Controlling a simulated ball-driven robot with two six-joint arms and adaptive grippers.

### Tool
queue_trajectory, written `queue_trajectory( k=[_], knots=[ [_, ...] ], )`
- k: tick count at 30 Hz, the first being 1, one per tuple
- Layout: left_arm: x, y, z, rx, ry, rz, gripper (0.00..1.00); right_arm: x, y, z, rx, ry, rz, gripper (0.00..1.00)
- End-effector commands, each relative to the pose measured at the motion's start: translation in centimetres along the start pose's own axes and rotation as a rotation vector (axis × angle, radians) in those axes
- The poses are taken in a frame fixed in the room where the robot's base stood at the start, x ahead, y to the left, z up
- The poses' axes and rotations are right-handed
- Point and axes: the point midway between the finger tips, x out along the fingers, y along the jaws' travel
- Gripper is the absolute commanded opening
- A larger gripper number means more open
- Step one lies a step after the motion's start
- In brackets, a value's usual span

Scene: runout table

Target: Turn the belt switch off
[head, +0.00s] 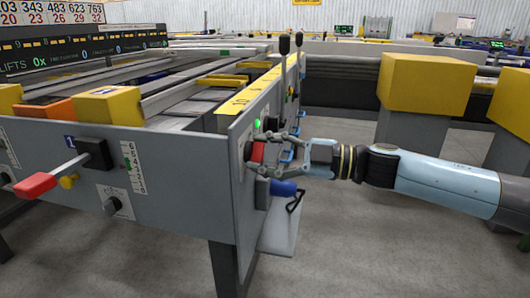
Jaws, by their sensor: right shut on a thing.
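The belt switch appears to be the red knob (257,152) on the right-hand side panel of the grey runout table (190,170). A green lamp (257,124) is lit just above it. My right gripper (259,152) reaches in from the right and is shut on the red knob, with a finger above and a finger below. The fingers hide part of the knob, so I cannot tell which way it is turned. My left gripper is not in view.
A red-handled lever (35,186) and a black knob (113,204) are on the front panel. A blue object (284,187) sits just below my right gripper, above a grey shelf (280,228). Yellow-topped posts (424,82) stand behind my arm. Bare floor lies at the lower right.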

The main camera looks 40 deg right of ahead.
Motion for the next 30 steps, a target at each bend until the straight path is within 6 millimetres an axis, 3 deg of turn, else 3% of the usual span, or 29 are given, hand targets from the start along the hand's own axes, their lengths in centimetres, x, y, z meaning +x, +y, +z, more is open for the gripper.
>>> queue_trajectory(
  k=[15,30],
  knots=[
    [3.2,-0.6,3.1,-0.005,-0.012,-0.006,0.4,0.0,0.0,-0.1,-0.419,0.0,-0.001,0.08],
    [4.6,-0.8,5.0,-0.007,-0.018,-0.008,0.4,-0.1,-0.1,0.0,-0.892,0.0,-0.002,0.08]
  ],
)
